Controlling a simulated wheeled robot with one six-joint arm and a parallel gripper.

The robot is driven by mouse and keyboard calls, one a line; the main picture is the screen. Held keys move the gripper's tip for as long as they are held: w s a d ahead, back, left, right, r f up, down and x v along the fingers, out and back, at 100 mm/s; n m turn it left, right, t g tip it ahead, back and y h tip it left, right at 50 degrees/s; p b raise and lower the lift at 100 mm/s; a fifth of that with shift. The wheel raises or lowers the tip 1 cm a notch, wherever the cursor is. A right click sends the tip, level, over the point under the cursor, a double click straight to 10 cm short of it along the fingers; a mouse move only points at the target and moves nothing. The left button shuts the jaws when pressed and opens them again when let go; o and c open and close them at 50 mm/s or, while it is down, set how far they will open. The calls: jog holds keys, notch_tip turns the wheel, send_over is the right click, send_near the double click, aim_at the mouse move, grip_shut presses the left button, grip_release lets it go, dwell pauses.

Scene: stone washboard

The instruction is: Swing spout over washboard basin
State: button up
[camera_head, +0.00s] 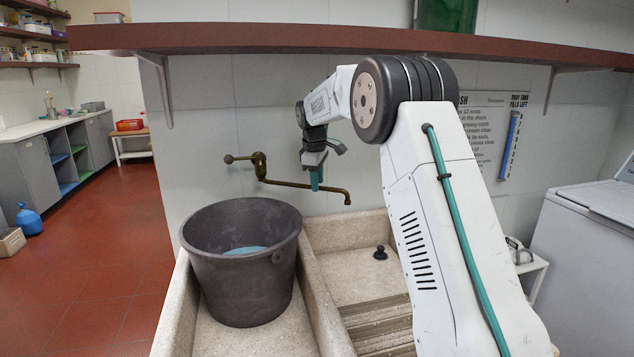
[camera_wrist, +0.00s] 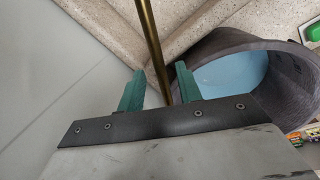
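The brass spout (camera_head: 305,186) runs rightward from its wall tap (camera_head: 259,165), close along the tiled wall. Its downturned tip appears in front of the wall behind the washboard basin (camera_head: 345,272). Ridged washboard slats (camera_head: 378,322) lie at the front of that basin. My gripper (camera_head: 316,184) points down at the middle of the spout. In the wrist view my gripper (camera_wrist: 160,69) has its two teal fingers apart, with the spout (camera_wrist: 150,40) passing between them. Gaps show beside the spout, and I cannot tell how deep it sits between the fingers.
A dark bucket (camera_head: 240,285) holding blue water stands in the left basin, left of my gripper; it also shows in the wrist view (camera_wrist: 285,95). A black plug (camera_head: 380,253) sits in the washboard basin. A red-brown shelf (camera_head: 250,38) runs above my arm. A white washer (camera_head: 590,250) stands right.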

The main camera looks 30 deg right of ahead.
notch_tip(320, 180, up, 7)
jog(key=s, duration=0.1)
jog(key=shift+a, duration=0.45)
jog(key=s+a+f+m, duration=0.1)
jog(key=s+a+m, duration=0.2)
jog(key=s, duration=1.4)
jog(key=s+a+f+m+y, duration=0.1)
jog(key=s+a, duration=0.6)
jog(key=s, duration=1)
jog(key=s+a+f+m, duration=0.3)
jog(key=s+a, duration=0.3)
jog(key=s, duration=1.1)
jog(key=shift+s+f+m+y, duration=0.2)
jog(key=shift+m+y, duration=0.1)
jog(key=shift+m, duration=0.6)
